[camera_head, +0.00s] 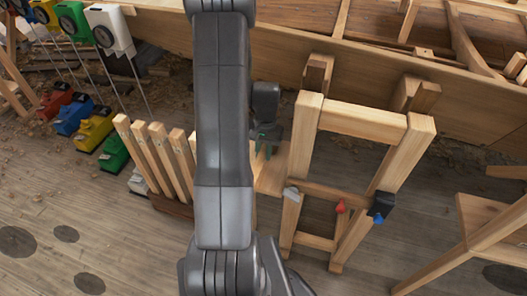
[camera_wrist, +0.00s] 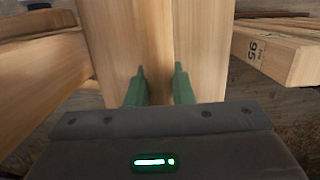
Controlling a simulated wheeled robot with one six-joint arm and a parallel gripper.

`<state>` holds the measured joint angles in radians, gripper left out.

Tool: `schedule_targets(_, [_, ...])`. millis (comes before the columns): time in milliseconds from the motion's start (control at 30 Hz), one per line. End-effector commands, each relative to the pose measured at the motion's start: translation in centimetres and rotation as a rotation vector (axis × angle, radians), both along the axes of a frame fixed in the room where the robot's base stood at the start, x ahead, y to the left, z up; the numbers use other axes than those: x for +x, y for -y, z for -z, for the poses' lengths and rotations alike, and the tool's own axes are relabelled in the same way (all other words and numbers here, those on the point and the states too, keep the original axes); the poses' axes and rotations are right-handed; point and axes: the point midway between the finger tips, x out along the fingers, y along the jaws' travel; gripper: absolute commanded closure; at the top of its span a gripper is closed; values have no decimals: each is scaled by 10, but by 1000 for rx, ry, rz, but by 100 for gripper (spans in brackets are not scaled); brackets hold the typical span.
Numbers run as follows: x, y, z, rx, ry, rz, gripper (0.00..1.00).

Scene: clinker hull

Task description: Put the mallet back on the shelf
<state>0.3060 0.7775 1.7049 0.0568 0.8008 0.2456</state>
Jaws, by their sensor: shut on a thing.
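My gripper (camera_head: 265,148) is partly hidden behind my arm in the head view, with green fingertips pointing down. In the wrist view the two green fingers (camera_wrist: 160,88) stand a little apart against a large pale wooden piece (camera_wrist: 195,45). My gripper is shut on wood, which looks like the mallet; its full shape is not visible. In the head view a pale wooden piece (camera_head: 271,173) shows just below the fingers, beside a wooden trestle frame (camera_head: 362,121). I cannot make out which surface is the shelf.
Several upright wooden slats (camera_head: 146,157) stand left of my arm. Coloured planes, including a yellow one (camera_head: 94,129), lie further left. A wooden stool (camera_head: 490,220) is at the right. The hull planking (camera_head: 370,65) runs behind. In the wrist view a plank marked 95 (camera_wrist: 270,55) lies right.

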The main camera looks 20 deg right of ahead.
Motion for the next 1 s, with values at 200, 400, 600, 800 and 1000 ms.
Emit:
schedule_targets(200, [0,0,4,-1,1,0,100])
schedule_targets(400, [0,0,5,-1,1,0,68])
schedule_targets(600, [0,0,5,-1,1,0,54])
schedule_targets(800, [0,0,3,-1,1,0,54])
schedule_targets(1000, [4,3,-25,-1,5,0,54])
